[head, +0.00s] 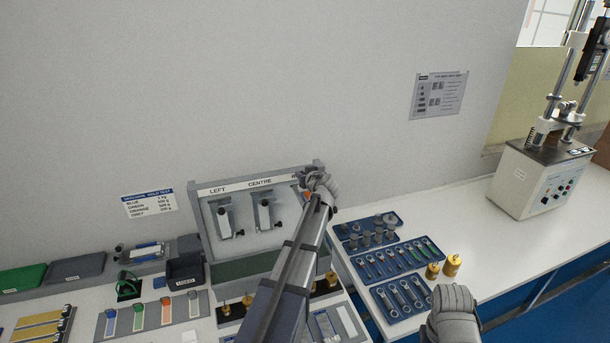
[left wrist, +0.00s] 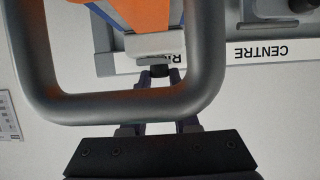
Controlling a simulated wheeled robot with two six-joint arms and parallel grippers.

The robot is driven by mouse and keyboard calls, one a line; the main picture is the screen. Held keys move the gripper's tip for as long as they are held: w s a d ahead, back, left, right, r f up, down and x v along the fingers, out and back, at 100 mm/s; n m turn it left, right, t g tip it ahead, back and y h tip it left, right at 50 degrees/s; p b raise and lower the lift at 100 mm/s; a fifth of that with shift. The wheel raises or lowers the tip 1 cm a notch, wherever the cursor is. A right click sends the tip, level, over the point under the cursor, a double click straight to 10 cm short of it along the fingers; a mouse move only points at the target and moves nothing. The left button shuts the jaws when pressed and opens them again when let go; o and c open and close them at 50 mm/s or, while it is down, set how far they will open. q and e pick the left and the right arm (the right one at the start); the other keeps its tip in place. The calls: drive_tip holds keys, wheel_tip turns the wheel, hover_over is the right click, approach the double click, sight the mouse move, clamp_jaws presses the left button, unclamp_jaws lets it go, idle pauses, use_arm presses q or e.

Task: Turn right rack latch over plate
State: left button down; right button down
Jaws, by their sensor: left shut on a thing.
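The grey rack (head: 215,187) stands against the wall, its top strip labelled LEFT, CENTRE and a third label mostly hidden by my arm. My left gripper (head: 318,180) is at the rack's upper right corner. In the left wrist view, upside down, the left gripper (left wrist: 158,98) is shut on the small dark right rack latch (left wrist: 158,71), in front of the partly covered right label. A pale block and an orange plate (left wrist: 145,14) show just beyond the latch. The latch's exact angle is unclear. My right gripper (head: 453,315) is at the bottom edge, its fingers hidden.
Two pale devices hang in the left (head: 225,218) and centre (head: 265,212) bays. Blue trays of spanners (head: 400,295) and small parts lie right of the rack, beside brass weights (head: 452,265). A tester (head: 540,180) stands at far right. The bench between is clear.

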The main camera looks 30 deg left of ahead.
use_arm(q)
drive_tip(key=shift+s+a+m+t+h, duration=0.15)
drive_tip(key=shift+a+m+t+h, duration=0.05)
drive_tip(key=shift+m+t+h, duration=0.7)
drive_tip(key=shift+m, duration=0.3)
drive_tip(key=c, duration=0.9)
unclamp_jaws()
drive_tip(key=p+v, duration=0.3)
drive_tip(key=v, duration=0.5)
drive_tip(key=shift+a, duration=0.15)
drive_tip(key=shift+h, duration=0.3)
